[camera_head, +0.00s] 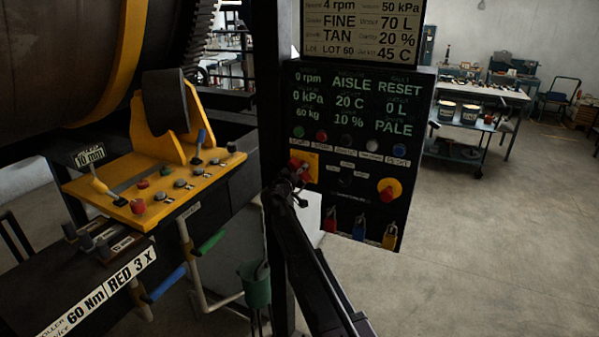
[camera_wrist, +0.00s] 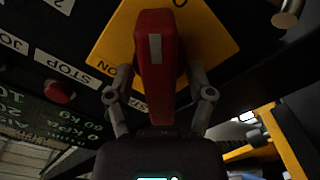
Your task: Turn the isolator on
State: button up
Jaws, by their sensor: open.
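The isolator is a red handle (camera_wrist: 155,30) with a white stripe on a yellow plate (camera_wrist: 213,42). In the wrist view the handle runs up the picture, its far end near a letter O; an ON label sits to its left. In the head view its yellow plate (camera_head: 312,160) is at the left of the black control panel, partly hidden by my gripper (camera_head: 298,178). My gripper (camera_wrist: 158,88) is open, with one finger on each side of the handle. A gap shows between the handle and each finger; contact lower down cannot be told.
A red knob on a yellow round (camera_head: 389,190) is at the panel's right. Colored padlocks (camera_head: 389,236) hang below. A red STOP button (camera_wrist: 60,92) is near the left finger. A yellow console (camera_head: 160,185) stands left. Floor is open at right (camera_head: 500,240).

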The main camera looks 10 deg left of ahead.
grip_shut()
jog(key=shift+n, duration=0.4)
jog(key=n, duration=1.2)
jog(key=shift+n, duration=0.3)
jog(key=n, duration=0.4)
jog(key=shift+n, duration=0.3)
